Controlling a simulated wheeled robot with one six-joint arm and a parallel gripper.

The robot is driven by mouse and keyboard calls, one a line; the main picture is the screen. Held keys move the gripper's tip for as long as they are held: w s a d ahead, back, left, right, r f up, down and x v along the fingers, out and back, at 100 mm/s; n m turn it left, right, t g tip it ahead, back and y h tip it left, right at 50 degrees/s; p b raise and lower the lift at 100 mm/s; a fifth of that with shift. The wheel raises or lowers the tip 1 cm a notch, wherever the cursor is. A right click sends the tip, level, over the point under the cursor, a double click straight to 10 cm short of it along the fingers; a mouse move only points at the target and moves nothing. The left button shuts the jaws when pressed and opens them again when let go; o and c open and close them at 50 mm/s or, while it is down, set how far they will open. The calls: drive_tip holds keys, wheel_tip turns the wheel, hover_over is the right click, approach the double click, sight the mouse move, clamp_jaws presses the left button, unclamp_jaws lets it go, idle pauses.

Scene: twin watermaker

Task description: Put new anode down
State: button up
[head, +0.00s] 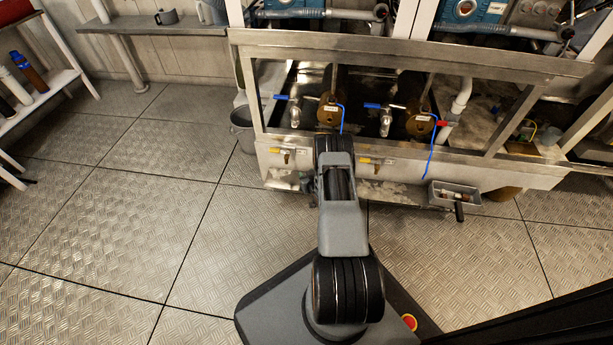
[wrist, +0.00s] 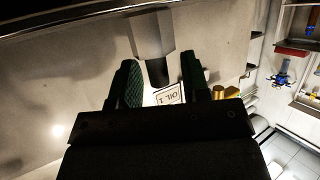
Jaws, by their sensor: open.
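My gripper (wrist: 162,85) shows in the wrist view with its two green-padded fingers apart. A grey faceted piece with a dark round stub (wrist: 152,38) lies just beyond and between the fingertips. I cannot tell whether it is the new anode, or whether it touches a finger. In the head view my arm reaches to the front of the metal frame, and the gripper itself is hidden. No anode can be made out for certain in the head view.
A small grey tray (head: 437,199) with small items sits at the frame's front right. Yellow-handled valves (head: 284,152) line the front panel. Blue-handled taps (head: 295,106) stand inside the frame. A label reading OIL 1 (wrist: 169,95) shows beyond the fingers. A bucket (head: 243,124) stands left; floor there is clear.

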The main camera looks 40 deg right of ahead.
drive_tip(key=shift+r, duration=0.15)
drive_tip(key=p+v, duration=0.6)
drive_tip(key=v, duration=0.5)
drive_tip(key=w+a+r+n+g, duration=0.1)
drive_tip(key=w+r, duration=0.2)
drive_tip(key=r, duration=0.4)
drive_tip(key=w+a+r+n+g, duration=0.1)
drive_tip(key=w+r+g, duration=0.15)
drive_tip(key=r, duration=0.35)
drive_tip(key=a+r+g+y, duration=0.1)
drive_tip(key=a+r, duration=0.2)
drive_tip(key=r, duration=0.3)
drive_tip(key=a+r+g, duration=0.1)
drive_tip(key=a+r, duration=0.3)
drive_tip(key=r, duration=0.3)
drive_tip(key=s+a+r+g+y, duration=0.1)
drive_tip(key=s+a+r+g, duration=0.1)
drive_tip(key=s+a+r, duration=0.5)
drive_tip(key=s+a+r+g+y, duration=0.1)
drive_tip(key=s+a+r+g, duration=0.2)
drive_tip(key=s+a+r, duration=0.5)
drive_tip(key=s, duration=0.5)
drive_tip(key=shift+s+a+n, duration=0.25)
drive_tip(key=shift+s+n, duration=0.05)
drive_tip(key=shift+n, duration=0.1)
